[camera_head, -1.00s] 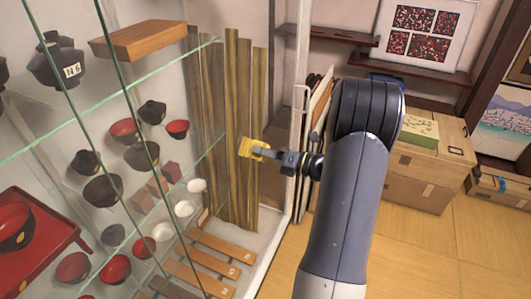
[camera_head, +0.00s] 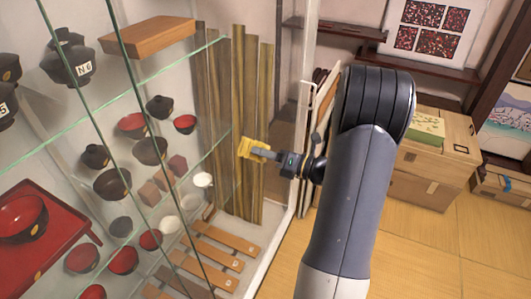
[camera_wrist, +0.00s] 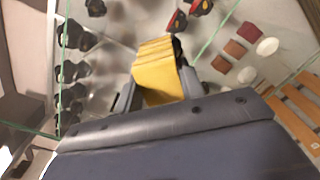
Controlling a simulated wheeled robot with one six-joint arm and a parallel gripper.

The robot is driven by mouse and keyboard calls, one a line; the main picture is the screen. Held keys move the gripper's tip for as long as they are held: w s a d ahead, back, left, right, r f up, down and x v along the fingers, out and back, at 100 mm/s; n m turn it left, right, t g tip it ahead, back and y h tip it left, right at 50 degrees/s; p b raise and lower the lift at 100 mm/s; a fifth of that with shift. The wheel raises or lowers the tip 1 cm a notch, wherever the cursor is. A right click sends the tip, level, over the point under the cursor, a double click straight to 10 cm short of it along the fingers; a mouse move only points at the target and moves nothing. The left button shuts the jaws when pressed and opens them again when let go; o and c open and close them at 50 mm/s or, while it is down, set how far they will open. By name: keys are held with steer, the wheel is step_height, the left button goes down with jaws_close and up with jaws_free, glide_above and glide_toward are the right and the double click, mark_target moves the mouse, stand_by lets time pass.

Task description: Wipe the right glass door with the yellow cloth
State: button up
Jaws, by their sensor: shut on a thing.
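My gripper (camera_head: 268,154) is shut on the folded yellow cloth (camera_head: 250,149), which sticks out from the fingertips toward the left. The cloth also shows in the wrist view (camera_wrist: 157,72), between my two fingers. The glass door (camera_head: 215,130) of the display cabinet is in front of the cloth, seen as clear panes with pale green edges. I cannot tell whether the cloth touches the glass.
Behind the glass stand several dark and red bowls (camera_head: 150,151), a red tray (camera_head: 60,240) and wooden slats (camera_head: 222,247). Wooden boxes (camera_head: 435,165) stand at the right on the tatami floor. A wall shelf (camera_head: 420,65) is behind.

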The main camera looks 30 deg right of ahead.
steer(key=shift+w+d+r+p, duration=0.95)
steer(key=shift+w+d, duration=0.3)
steer(key=shift+d, duration=0.25)
steer(key=shift+s+a, duration=1.3)
steer(key=shift+a, duration=0.25)
steer(key=shift+v, duration=3)
steer(key=shift+v, duration=1.5)
